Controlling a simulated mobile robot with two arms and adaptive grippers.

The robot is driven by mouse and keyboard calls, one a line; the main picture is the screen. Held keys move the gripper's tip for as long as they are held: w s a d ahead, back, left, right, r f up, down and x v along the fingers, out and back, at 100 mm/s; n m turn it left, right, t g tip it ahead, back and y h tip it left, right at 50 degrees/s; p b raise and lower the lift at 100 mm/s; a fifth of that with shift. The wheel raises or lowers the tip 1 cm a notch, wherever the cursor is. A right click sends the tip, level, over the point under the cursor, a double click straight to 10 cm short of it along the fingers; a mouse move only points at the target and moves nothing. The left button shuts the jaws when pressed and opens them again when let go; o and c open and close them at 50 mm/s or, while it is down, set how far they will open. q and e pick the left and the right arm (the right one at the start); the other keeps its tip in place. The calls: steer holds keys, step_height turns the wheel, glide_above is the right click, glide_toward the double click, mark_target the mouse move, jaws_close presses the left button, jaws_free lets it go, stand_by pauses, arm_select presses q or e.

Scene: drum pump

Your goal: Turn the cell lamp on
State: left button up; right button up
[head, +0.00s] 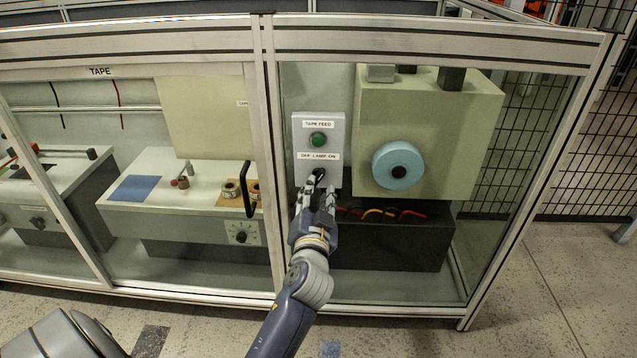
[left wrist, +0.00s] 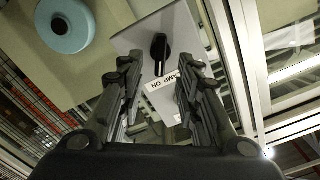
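The grey control box (head: 333,126) carries a green button under a TAPE FEED label and a lower label (head: 318,156) reading OFF LAMP ON. The black lamp knob (head: 318,172) is below that label, partly hidden by my fingers in the head view. My left gripper (head: 317,191) reaches up to the box's lower part. In the left wrist view my left gripper (left wrist: 160,75) has its fingers apart, with the lamp knob (left wrist: 158,52) showing in the gap, ahead of the fingers. I cannot tell whether the fingers touch it. My right gripper is not in view.
The box stands inside a framed cell with a metal post (head: 270,150) close on its left. A beige machine with a blue tape roll (head: 398,165) is on its right. A dark bin with coloured cables (head: 390,240) is below. A black handle (head: 247,190) is left of the post.

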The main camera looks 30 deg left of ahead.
arm_select(q)
steer(key=v, duration=0.6)
stand_by(0.4)
steer(key=s+d+f+m+g+h, duration=0.1)
steer(key=s+d+f+g+h, duration=0.2)
steer(key=f, duration=0.9)
steer(key=s+d+f+g+h, duration=0.2)
steer(key=s+d+f, duration=0.15)
steer(key=f, duration=0.85)
steer(key=s+d+f+m+g+h, duration=0.1)
steer(key=s+d+f+g+h, duration=0.2)
steer(key=f, duration=0.9)
steer(key=s+d+f+g+h, duration=0.1)
steer(key=s+f+g, duration=0.2)
steer(key=s+f, duration=0.45)
steer(key=s+f+g, duration=0.2)
steer(key=s+f, duration=0.3)
steer(key=s, duration=0.5)
steer(key=s+a+g+p, duration=0.1)
steer(key=s+a+p, duration=0.1)
steer(key=s+p, duration=1.3)
steer(key=shift+s+r+g+p, duration=0.3)
steer(key=shift+s+r, duration=0.05)
steer(key=shift+s, duration=0.2)
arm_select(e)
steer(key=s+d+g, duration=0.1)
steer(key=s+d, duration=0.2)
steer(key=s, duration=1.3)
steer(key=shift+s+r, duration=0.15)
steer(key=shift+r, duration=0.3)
